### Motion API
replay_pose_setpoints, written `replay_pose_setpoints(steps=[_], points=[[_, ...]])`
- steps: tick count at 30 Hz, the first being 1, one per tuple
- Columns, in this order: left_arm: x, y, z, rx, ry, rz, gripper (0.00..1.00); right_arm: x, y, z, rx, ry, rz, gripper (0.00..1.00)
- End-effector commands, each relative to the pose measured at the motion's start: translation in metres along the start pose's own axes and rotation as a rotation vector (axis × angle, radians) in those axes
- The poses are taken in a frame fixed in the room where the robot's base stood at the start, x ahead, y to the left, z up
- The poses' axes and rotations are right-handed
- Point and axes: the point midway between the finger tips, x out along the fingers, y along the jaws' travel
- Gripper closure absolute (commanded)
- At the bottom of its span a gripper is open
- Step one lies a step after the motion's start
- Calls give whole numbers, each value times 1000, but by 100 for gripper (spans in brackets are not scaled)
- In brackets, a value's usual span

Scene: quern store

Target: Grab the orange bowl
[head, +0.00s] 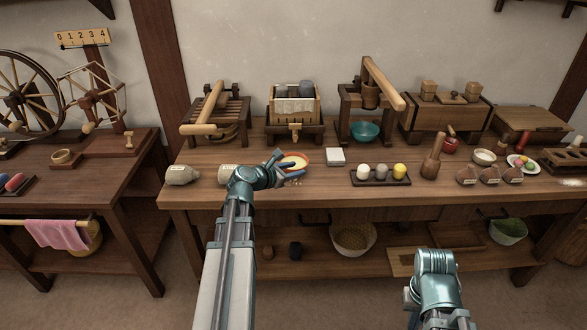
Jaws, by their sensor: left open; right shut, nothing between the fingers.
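The orange bowl (308,158) sits on the long workbench, left of its middle, with pale cream contents. My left gripper (285,164) is open at the bowl's left side. Its blue fingers overlap the bowl's near left part in the picture and hide some of the rim. I cannot tell whether they touch it. My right arm's end (437,264) is low in front of the bench, far from the bowl. The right gripper is shut and empty, and its fingertips are hard to make out.
A white block (335,157) stands just right of the bowl. A dark tray (380,181) with white, grey and yellow pieces is further right. A labelled sack (182,175) lies to the left. Wooden machines line the back, with a teal bowl (366,131) under one.

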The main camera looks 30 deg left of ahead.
Motion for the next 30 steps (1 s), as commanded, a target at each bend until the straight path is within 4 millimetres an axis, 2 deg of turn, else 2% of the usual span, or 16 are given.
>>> replay_pose_setpoints(steps=[5, 12, 20, 23, 27, 30], points=[[14, 3, -5, 1, 0, -1, 59, 8, -1, 0, 0, 0, 0, 100], [48, 8, -8, 1, -1, -1, 59, 24, -2, -1, 0, 0, 1, 100], [51, 7, -6, 0, 0, 0, 59, 23, -2, -1, 0, 0, 2, 100], [51, 7, -6, 0, 0, 0, 73, 23, -2, -1, 0, 0, 2, 100], [51, 7, -6, 0, 0, 0, 98, 23, -2, -1, 0, 0, 2, 100], [51, 7, -6, 0, 0, 0, 100, 23, -2, -1, 0, 0, 2, 100]])
